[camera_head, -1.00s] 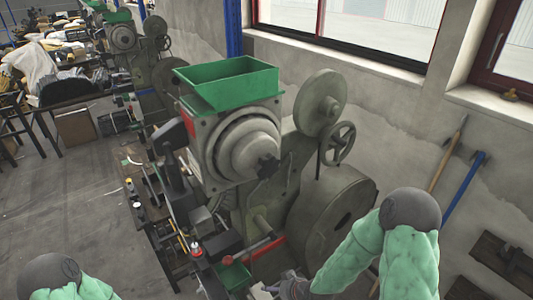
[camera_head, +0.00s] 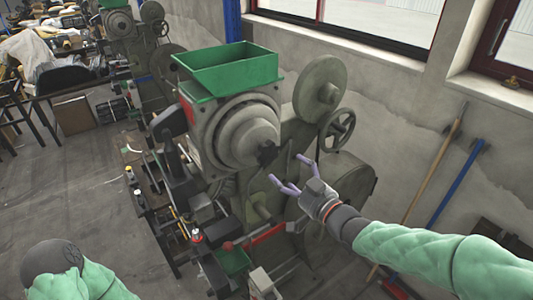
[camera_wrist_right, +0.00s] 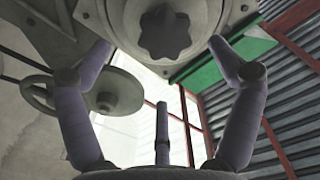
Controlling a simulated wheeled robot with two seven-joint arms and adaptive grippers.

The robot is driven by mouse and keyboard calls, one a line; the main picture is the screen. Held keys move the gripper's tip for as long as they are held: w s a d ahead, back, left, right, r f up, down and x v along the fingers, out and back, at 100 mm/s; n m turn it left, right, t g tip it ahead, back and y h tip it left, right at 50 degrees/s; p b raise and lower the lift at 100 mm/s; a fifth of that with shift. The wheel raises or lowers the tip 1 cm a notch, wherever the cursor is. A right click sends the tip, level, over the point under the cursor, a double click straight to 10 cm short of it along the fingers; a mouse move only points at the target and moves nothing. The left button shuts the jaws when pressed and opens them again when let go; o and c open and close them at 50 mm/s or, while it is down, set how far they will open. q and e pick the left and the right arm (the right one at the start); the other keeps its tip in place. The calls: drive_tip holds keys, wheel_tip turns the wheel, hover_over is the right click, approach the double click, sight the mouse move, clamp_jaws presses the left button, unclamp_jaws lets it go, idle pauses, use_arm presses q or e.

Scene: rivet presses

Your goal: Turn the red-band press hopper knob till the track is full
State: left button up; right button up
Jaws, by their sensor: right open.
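The near press (camera_head: 225,165) carries a green hopper (camera_head: 228,72) on top, with a red mark (camera_head: 187,110) on its side. The dark lobed hopper knob (camera_head: 267,155) sits at the centre of its round grey housing. It also shows at the top of the right wrist view (camera_wrist_right: 163,32). My right gripper (camera_head: 285,169) is open and empty, just right of and below the knob, with its fingers pointing toward it. In the right wrist view the fingers spread to either side below the knob, apart from it. The track's fill cannot be made out. My left gripper is out of view.
A large flywheel (camera_head: 350,185) and a spoked handwheel (camera_head: 337,130) stand close to my right arm. A second press (camera_head: 120,27) with a green hopper is at the back left. A green tray (camera_head: 235,262) sits low in front. Poles lean on the right wall.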

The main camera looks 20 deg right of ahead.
sight(270, 156)
drive_tip(key=x, duration=0.3)
drive_tip(key=p+x, duration=0.1)
drive_tip(key=x, duration=0.6)
drive_tip(key=shift+w+a+r, duration=0.15)
drive_tip(key=shift+w+r, duration=0.2)
drive_tip(key=c, duration=1.2)
